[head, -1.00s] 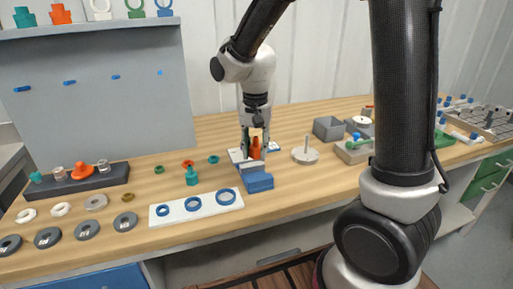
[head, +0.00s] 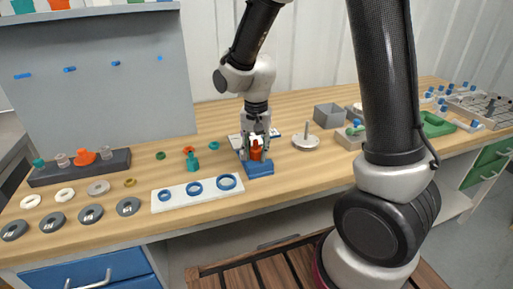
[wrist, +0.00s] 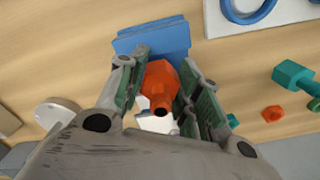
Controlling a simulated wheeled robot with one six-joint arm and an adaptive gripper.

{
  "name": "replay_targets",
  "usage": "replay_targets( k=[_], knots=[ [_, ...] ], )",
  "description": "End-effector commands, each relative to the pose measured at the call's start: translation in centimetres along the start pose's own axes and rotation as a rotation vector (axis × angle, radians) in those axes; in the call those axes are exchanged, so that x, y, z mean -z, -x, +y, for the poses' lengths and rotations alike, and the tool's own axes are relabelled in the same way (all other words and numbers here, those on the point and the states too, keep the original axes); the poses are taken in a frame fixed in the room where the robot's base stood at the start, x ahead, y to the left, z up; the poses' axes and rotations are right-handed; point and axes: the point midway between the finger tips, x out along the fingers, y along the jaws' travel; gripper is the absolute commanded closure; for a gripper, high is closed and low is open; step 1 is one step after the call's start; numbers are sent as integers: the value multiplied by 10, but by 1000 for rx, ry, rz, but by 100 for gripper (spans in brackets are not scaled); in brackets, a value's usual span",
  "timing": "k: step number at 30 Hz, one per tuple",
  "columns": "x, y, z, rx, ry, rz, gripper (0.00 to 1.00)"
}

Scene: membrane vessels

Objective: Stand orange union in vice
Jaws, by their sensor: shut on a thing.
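The orange union (head: 256,154) is between the fingers of my gripper (head: 255,143), which is shut on it. In the wrist view the orange union (wrist: 160,82) shows a hexagonal body and a narrower end with a dark hole, facing the camera. The blue vice (head: 259,169) stands near the table's front edge, below and just in front of my gripper. In the wrist view the blue vice (wrist: 152,38) lies beyond the fingertips. The union's far end and the vice's jaws are largely hidden, so I cannot tell whether they touch.
A white plate with blue rings (head: 197,193) lies left of the vice. A teal union (head: 192,164) and an orange nut (head: 188,150) are left of my gripper. A pale disc with a post (head: 306,142) and a grey bin (head: 328,116) stand to the right.

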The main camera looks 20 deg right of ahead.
Motion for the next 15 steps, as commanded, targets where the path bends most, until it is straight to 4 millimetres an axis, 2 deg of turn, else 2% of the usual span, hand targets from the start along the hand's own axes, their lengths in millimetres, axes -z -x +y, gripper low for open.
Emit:
replay_targets(
  k=[1, 3, 8, 14, 15],
  knots=[
    [-5, -12, 3, -10, -2, -12, 98],
    [-5, -14, 4, -10, -3, -13, 100],
    [-6, -17, 4, -11, -5, -15, 88],
    [-6, -17, 5, -13, -5, -16, 88],
    [-6, -17, 5, -14, -5, -16, 35]
  ],
)
